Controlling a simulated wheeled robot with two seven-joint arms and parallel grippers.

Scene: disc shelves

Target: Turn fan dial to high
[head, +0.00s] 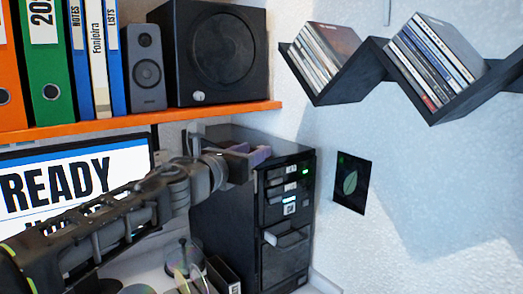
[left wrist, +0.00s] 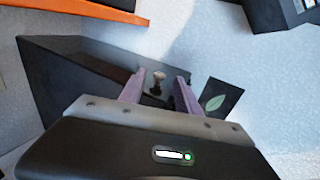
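A small pale knob (left wrist: 157,82), which looks like the fan dial, shows in the left wrist view on the dark face of the computer tower. My left gripper (head: 262,155) is at the upper front of the black computer tower (head: 222,215) in the head view. In the left wrist view, the purple fingers of the left gripper (left wrist: 162,84) are apart, with the knob between them. I cannot tell whether they touch it. The gripper hides the knob in the head view, and its setting is not readable. My right gripper is not in view.
An orange shelf (head: 140,122) with binders, a small speaker (head: 146,68) and a large black speaker box (head: 215,55) is above the tower. A zigzag wall shelf (head: 374,60) holds disc cases. A monitor (head: 75,180) stands left. A leaf card (head: 351,183) is on the wall.

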